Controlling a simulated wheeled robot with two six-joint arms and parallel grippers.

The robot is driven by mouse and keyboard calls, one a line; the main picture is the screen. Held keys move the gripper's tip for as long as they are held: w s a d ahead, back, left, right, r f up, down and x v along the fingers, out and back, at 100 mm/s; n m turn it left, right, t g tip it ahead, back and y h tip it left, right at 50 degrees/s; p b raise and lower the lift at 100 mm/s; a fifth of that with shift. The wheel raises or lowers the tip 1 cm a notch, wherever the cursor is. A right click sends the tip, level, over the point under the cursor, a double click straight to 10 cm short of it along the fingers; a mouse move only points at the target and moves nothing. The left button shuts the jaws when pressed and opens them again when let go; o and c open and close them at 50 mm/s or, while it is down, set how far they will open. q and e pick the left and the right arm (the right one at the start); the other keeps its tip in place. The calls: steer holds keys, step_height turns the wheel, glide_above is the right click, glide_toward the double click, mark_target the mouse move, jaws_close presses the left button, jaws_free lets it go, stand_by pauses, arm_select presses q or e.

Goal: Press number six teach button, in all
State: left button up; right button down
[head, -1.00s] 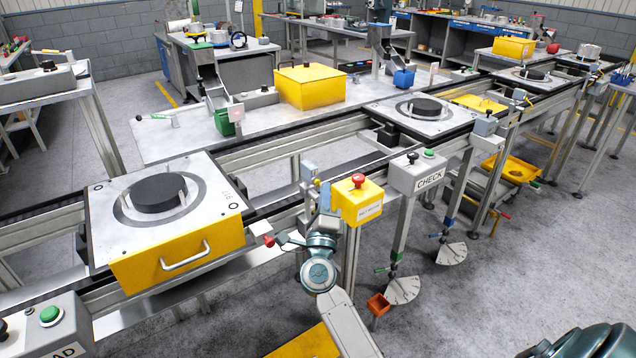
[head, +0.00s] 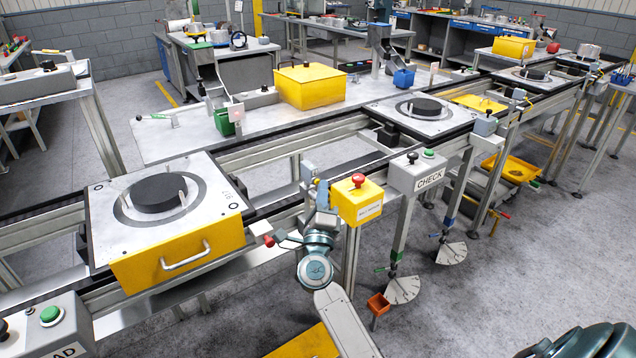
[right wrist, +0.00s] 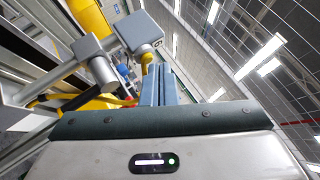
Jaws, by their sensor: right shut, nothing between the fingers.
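My right gripper (head: 322,192) is at the conveyor's near side, just left of the yellow stop box, with its fingers pointing up. In the right wrist view its blue-grey fingers (right wrist: 162,86) are together with nothing between them. A small grey-blue sensor box (head: 309,170) stands on the rail just above and left of the fingertips; contact cannot be told. In the right wrist view a grey box (right wrist: 137,32) appears beyond the fingertips, slightly left. My left gripper is not in view.
A yellow box (head: 358,203) with a red mushroom button stands right of the gripper. Beside it is the grey CHECK box (head: 417,175). A red-knobbed lever (head: 269,240) is at left. A pallet (head: 108,205) with a dark disc sits on the conveyor.

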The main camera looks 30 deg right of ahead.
steer(key=shift+w, duration=0.45)
steer(key=shift+s, duration=0.2)
stand_by(0.4)
steer(key=shift+s+p, duration=0.35)
steer(key=shift+s, duration=0.35)
steer(key=s+p, duration=0.1)
steer(key=s, duration=0.4)
steer(key=shift+d, duration=0.2)
stand_by(0.6)
